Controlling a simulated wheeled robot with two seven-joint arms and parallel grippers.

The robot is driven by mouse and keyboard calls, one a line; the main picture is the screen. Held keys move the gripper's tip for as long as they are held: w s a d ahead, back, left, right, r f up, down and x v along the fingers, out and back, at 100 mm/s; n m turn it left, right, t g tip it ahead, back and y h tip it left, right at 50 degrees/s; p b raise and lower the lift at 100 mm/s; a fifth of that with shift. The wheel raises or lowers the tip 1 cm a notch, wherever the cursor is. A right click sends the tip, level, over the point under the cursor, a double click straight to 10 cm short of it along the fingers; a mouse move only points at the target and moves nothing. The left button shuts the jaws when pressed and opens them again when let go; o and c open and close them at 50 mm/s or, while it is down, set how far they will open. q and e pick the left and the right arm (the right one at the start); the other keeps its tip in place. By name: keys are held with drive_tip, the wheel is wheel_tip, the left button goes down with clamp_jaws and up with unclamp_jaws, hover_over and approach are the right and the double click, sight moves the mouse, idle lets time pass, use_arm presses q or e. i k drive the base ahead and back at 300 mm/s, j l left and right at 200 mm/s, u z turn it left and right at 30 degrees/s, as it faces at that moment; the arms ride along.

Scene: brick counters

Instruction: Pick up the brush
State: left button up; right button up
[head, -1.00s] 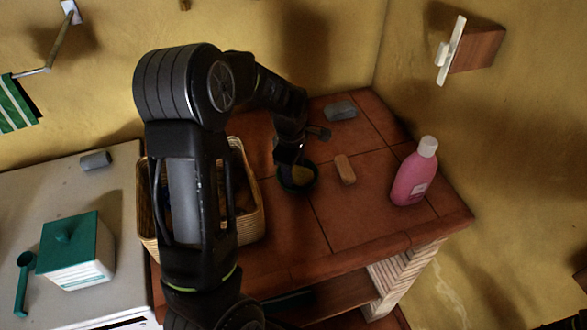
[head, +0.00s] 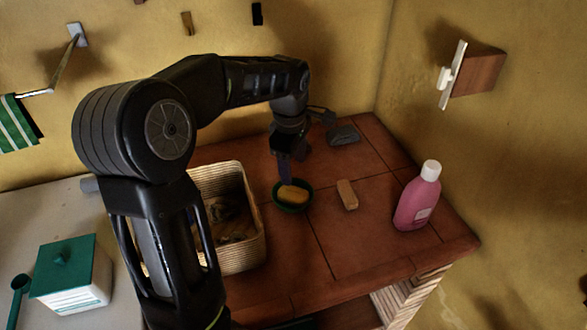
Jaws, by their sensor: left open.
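A small tan wooden block (head: 347,194), which looks like the brush, lies on the red tiled counter (head: 300,245); its bristles cannot be made out. My left gripper (head: 287,172) points down just behind a green dish (head: 292,207) holding a yellow bar (head: 293,195). The gripper is open, to the left of the wooden block and apart from it. One finger shows clearly; the other is hard to see. My right gripper is not in view.
A pink bottle (head: 416,200) with a white cap stands right of the block. A grey block (head: 343,135) lies behind. A wicker basket (head: 255,225) stands left of the dish. A teal-lidded box (head: 70,280) is far left. Bare tiles lie in front of the block.

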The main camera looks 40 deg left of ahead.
sight(347, 194)
drive_tip(key=k+l, duration=0.8)
drive_tip(key=l, duration=0.15)
